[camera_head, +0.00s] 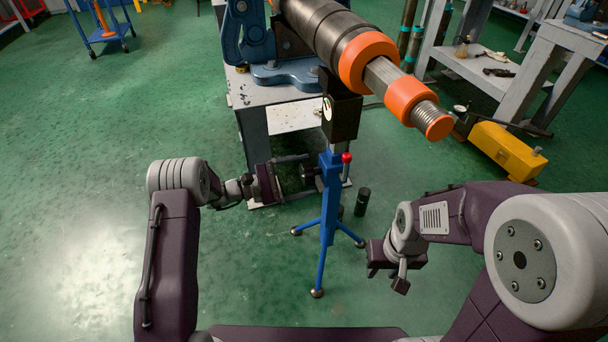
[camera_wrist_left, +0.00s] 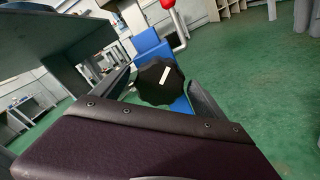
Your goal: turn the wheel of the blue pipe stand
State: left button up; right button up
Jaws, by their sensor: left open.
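The blue pipe stand (camera_head: 329,200) stands upright on its tripod legs near the middle of the head view; its blue post also shows in the left wrist view (camera_wrist_left: 148,45). Its black lobed wheel (camera_wrist_left: 160,81) has a white mark and faces the left wrist camera. The wheel (camera_head: 308,173) is on the left side of the post in the head view. My left gripper (camera_head: 297,176) is open, with its fingers pointing at the wheel; in the wrist view the wheel appears between the fingertips. Contact is not clear. My right gripper (camera_head: 386,278) hangs low, right of the stand, away from the wheel.
A thick pipe (camera_head: 325,30) with orange collars lies above the stand, coming from a blue vise (camera_head: 245,40) on a grey bench. A red-knobbed lever (camera_head: 347,160) is on the stand's right. A dark cylinder (camera_head: 362,201) stands behind it. A yellow box (camera_head: 505,150) is at right.

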pick_arm(q)
jog(key=p+v, duration=0.3)
jog(key=v, duration=0.5)
jog(key=shift+a+p, duration=0.3)
jog(key=shift+a, duration=0.05)
dwell(0.8)
